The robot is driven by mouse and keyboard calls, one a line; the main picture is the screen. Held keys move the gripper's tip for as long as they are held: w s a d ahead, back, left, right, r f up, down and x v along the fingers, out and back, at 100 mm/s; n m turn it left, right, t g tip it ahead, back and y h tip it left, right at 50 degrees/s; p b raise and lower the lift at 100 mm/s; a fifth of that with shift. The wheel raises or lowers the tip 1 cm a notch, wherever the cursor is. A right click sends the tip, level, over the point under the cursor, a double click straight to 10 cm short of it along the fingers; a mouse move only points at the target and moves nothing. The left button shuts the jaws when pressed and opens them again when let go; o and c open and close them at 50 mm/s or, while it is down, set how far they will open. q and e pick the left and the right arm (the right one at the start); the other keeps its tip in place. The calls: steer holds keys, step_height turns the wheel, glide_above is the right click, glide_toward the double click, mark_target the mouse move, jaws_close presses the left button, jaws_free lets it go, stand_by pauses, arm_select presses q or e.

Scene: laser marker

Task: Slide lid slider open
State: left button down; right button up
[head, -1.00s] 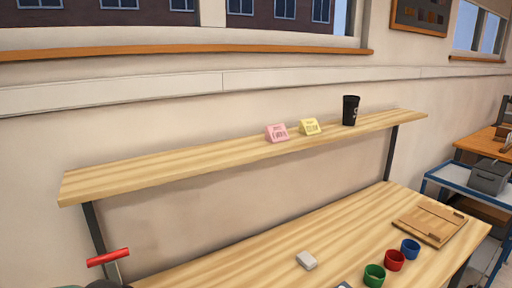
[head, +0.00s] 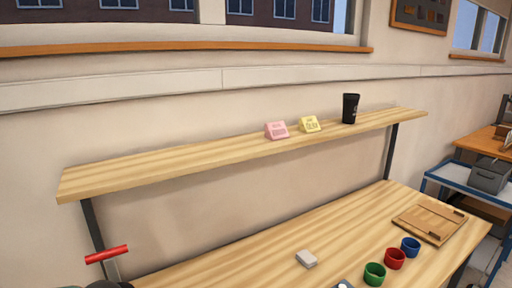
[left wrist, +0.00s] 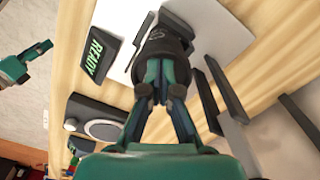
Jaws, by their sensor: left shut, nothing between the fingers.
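In the left wrist view my left gripper (left wrist: 160,80) is shut and empty. Its teal fingers point at a black rounded part (left wrist: 164,48) with a pale curved mark; whether they touch it I cannot tell. Behind it is a white surface (left wrist: 219,24), beside a dark panel reading READY (left wrist: 96,53). Dark bars (left wrist: 216,95) lie right of the fingers. I cannot tell which part is the lid slider. A teal part at the left edge (left wrist: 22,66) looks like my right gripper; its jaw state is unclear. In the head view neither gripper is clear.
A shelf (head: 200,163) runs above.

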arm_select(q)
steer(key=shift+s+d+f, duration=0.1)
steer(key=shift+s+d, duration=0.1)
steer(key=shift+d, duration=0.5)
stand_by(0.8)
step_height(320, 180, up, 7)
steer(key=p, duration=0.5)
stand_by(0.6)
steer(key=shift+w, duration=0.1)
steer(key=shift+a, duration=0.1)
